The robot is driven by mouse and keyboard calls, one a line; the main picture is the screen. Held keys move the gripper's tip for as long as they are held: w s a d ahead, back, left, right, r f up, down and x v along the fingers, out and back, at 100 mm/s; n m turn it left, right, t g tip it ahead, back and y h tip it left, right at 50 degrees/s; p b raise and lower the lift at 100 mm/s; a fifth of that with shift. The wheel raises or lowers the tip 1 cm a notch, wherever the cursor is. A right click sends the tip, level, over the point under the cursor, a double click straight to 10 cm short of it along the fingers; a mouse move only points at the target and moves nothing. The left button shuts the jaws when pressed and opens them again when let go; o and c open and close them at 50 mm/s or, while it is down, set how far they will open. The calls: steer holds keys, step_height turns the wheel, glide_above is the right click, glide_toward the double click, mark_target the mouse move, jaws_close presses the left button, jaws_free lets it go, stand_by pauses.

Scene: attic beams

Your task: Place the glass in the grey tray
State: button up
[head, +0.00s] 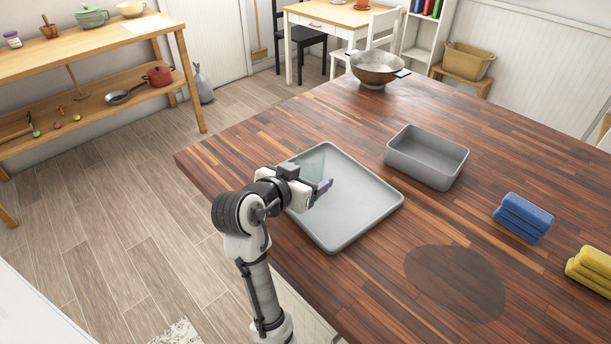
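The grey tray (362,218) is shallow and lies flat on the dark wooden table, near its left edge. A pale greenish, see-through shape, which looks like the glass (314,163), shows at the tray's far left corner, just beyond my gripper. Its lower part is hidden by my gripper and wrist, so I cannot tell whether it touches the tray. My gripper (322,189) is over the left part of the tray, with a purplish fingertip showing. Whether the fingers are open, or shut on the glass, is not clear.
A deeper grey bin (428,158) stands right of the tray. Blue folded cloths (523,217) and yellow ones (592,269) lie at the right. The table's near middle is clear except for a dark round patch (455,283).

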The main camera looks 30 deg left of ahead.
steer(key=shift+r, duration=0.15)
steer(key=b+v, duration=0.1)
steer(key=v, duration=1.1)
